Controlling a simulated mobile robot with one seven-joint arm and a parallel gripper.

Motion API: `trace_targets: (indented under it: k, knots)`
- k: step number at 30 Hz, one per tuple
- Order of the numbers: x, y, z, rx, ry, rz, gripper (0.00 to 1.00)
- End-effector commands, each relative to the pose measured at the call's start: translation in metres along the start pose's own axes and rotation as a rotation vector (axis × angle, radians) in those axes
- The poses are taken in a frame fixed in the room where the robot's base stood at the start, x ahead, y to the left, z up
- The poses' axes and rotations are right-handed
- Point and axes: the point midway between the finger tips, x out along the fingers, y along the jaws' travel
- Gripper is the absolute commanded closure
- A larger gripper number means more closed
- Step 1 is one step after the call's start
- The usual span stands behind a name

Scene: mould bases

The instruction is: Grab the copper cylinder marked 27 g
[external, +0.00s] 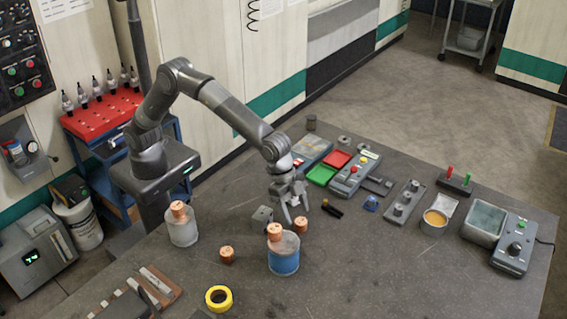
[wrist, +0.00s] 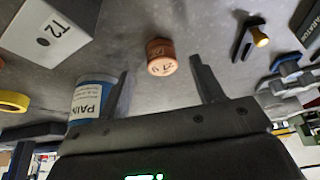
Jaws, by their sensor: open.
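The copper cylinder marked 27 g (wrist: 161,57) stands on the dark table in the wrist view, its marking upside down. It appears between and just beyond the two fingertips of my gripper (wrist: 159,70), not held. In the external view, the copper cylinder nearest my gripper (external: 297,212) appears to be this one (external: 301,226); it is just below the fingers. My gripper is open and empty. Other copper cylinders sit on a clear jar (external: 179,209), on the blue-labelled jar (external: 275,232) and on the table (external: 227,254); their marks are unreadable.
The blue-labelled jar (wrist: 92,98) stands close beside my left finger in the wrist view. A grey box marked T2 (wrist: 58,30) is at upper left. A black tool with a yellow end (wrist: 252,38) lies at right. Yellow tape (external: 218,298) lies near the table's front.

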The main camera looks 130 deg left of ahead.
Motion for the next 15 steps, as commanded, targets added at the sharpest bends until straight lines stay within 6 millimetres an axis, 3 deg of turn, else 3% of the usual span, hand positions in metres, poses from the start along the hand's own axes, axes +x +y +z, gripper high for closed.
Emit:
trace_targets:
  k: [6,13,15]
  knots:
    - [0.032,-0.002,-0.002,0.000,-0.001,0.000,0.39]
    - [0.034,-0.002,-0.002,0.000,0.001,0.000,0.39]
    - [0.034,-0.002,-0.002,0.000,0.001,0.000,0.43]
